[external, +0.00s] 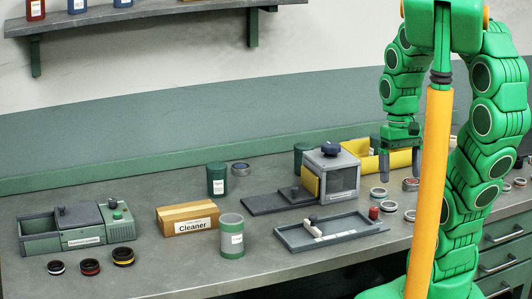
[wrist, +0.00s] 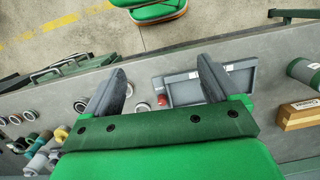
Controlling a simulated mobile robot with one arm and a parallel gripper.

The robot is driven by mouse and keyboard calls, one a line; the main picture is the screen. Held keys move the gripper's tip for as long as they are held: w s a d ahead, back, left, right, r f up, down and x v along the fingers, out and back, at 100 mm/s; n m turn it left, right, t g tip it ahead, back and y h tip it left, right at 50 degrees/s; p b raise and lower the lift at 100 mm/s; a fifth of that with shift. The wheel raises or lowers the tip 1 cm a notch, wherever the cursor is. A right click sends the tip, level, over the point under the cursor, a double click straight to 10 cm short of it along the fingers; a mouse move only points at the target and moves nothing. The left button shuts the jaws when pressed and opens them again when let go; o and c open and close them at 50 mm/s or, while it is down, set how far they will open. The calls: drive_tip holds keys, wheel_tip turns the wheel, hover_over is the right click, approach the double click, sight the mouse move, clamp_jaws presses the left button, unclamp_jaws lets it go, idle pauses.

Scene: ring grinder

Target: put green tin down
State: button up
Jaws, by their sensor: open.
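My gripper (external: 401,175) points down over the right part of the bench, with its two fingers apart and nothing between them. In the wrist view the open fingers (wrist: 160,68) show grey bench between them. A light green tin with a white label (external: 231,236) stands upright near the bench's front edge; a similar green tin (wrist: 306,73) is at the right edge of the wrist view. A dark green tin (external: 216,179) stands behind it. Another dark green tin (external: 301,159) stands by the grey machine. The frames do not tell which tin is meant.
A shallow grey tray (external: 330,232) lies in front of the grey machine (external: 331,175). The Cleaner box (external: 187,218), a green-grey grinder unit (external: 75,228) and several rings stand left. A yellow bin (external: 388,160) and several loose rings are near my gripper.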

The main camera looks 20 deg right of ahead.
drive_tip(key=shift+n, duration=0.3)
drive_tip(key=s, duration=0.2)
drive_tip(key=s+f, duration=0.1)
drive_tip(key=s, duration=0.1)
drive_tip(key=shift+s+d+f, duration=0.15)
drive_tip(key=shift+s+d, duration=0.05)
drive_tip(key=shift+s, duration=0.1)
drive_tip(key=shift+a, duration=0.1)
idle(1.3)
idle(0.4)
drive_tip(key=shift+o, duration=1)
drive_tip(key=w+d+r+m, duration=0.3)
drive_tip(key=w, duration=0.4)
drive_tip(key=w+d+r+m+t, duration=0.1)
drive_tip(key=w+d+r+m, duration=0.2)
drive_tip(key=w, duration=0.4)
drive_tip(key=w+d+r+m, duration=0.3)
drive_tip(key=w+r, duration=0.1)
drive_tip(key=w, duration=0.3)
drive_tip(key=w+d+r+m, duration=0.3)
drive_tip(key=w+d+m, duration=0.6)
drive_tip(key=w+d, duration=0.6)
wheel_tip(320, 180, down, 10)
drive_tip(key=s+d, duration=0.1)
drive_tip(key=shift+s+d+r+t, duration=0.2)
drive_tip(key=shift+s+d+t, duration=0.15)
drive_tip(key=shift+s+t, duration=0.05)
